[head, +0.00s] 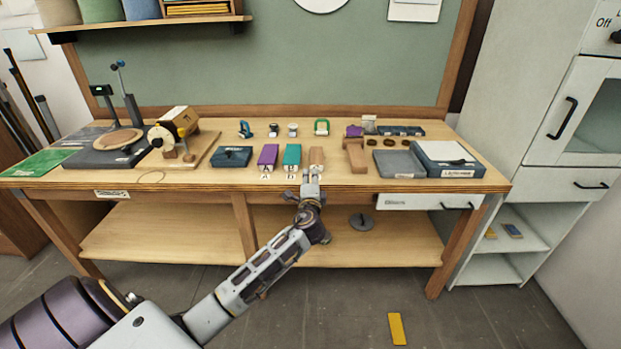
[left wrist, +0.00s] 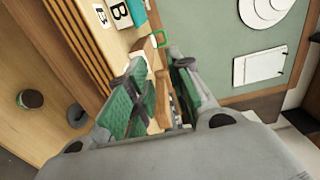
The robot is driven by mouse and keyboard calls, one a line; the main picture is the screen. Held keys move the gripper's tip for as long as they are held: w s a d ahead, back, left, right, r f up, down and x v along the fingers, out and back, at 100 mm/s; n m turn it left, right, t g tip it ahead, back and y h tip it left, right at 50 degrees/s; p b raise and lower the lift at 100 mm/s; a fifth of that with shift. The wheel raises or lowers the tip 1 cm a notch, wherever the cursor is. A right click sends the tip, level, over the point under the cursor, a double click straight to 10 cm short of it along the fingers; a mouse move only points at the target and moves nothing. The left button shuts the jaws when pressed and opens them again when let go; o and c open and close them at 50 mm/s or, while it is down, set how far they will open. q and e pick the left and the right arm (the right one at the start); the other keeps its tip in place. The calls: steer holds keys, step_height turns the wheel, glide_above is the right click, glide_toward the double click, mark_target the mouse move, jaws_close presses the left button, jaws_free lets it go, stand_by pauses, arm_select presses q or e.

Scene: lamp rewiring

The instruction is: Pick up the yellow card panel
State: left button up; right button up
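A flat yellow panel (head: 397,328) lies on the grey floor in front of the bench, low and right of centre in the head view. I take it for the yellow card panel, and I do not make it out in the left wrist view. My left gripper (head: 311,178) is at the bench's front edge, far from the panel and just in front of a brown block (head: 316,155). In the left wrist view its green-padded fingers (left wrist: 164,98) are apart, with a brown wooden piece visible in the gap. My right gripper is not in view.
The workbench (head: 170,178) holds a purple block (head: 268,157), a teal block (head: 292,157), a grey tray (head: 398,163) and a lamp-like device (head: 172,130). A round disc (head: 361,222) rests on the lower shelf. A white cabinet (head: 535,110) stands right. Floor around the panel is clear.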

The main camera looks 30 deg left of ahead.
arm_select(q)
steer(key=v, duration=1.1)
steer(key=shift+a+r, duration=0.1)
stand_by(0.4)
